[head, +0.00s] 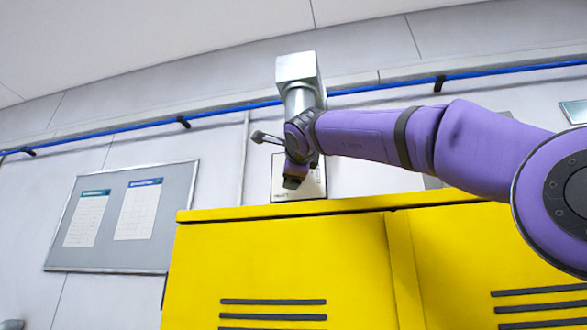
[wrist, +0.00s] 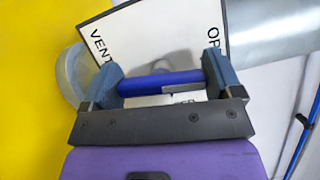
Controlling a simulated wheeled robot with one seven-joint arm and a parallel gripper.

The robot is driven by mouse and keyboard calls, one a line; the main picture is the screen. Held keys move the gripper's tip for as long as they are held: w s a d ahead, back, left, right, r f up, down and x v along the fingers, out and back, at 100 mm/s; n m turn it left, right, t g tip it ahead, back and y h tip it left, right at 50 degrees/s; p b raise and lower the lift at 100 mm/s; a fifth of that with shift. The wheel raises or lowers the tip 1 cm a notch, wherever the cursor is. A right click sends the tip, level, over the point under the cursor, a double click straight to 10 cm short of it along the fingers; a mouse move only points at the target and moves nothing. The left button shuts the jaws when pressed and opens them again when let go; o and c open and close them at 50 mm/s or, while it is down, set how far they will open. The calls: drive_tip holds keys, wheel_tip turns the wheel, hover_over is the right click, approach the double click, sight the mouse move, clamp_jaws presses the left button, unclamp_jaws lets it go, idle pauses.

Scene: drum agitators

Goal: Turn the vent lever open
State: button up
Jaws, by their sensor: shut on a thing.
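The vent lever shows in the wrist view as a blue bar (wrist: 150,83) lying across the gap between my fingers. My gripper (wrist: 161,78) is shut on it, with one blue-grey fingertip at each end of the visible bar. A white sign plate (wrist: 150,32) behind it carries the letters "VENT" and "OP"; the rest is cut off or covered. In the head view my gripper (head: 293,181) points down in front of the sign plate (head: 314,180), above the yellow cabinet, and hides the lever there.
A silver duct (head: 297,68) stands right behind my wrist. The yellow cabinet (head: 280,262) fills the space below. A blue pipe (head: 230,110) runs along the wall, and a grey notice board (head: 178,215) hangs at left. A pale rounded part (wrist: 70,75) sits beside the left finger.

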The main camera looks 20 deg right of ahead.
drive_tip(key=shift+f+n+g, duration=0.1)
drive_tip(key=shift+n+g, duration=0.2)
drive_tip(key=shift+n, duration=0.5)
drive_tip(key=o, duration=0.7)
drive_tip(key=shift+o, duration=0.2)
drive_tip(key=v, duration=1)
drive_tip(key=shift+s, duration=0.4)
drive_tip(key=shift+a, duration=0.1)
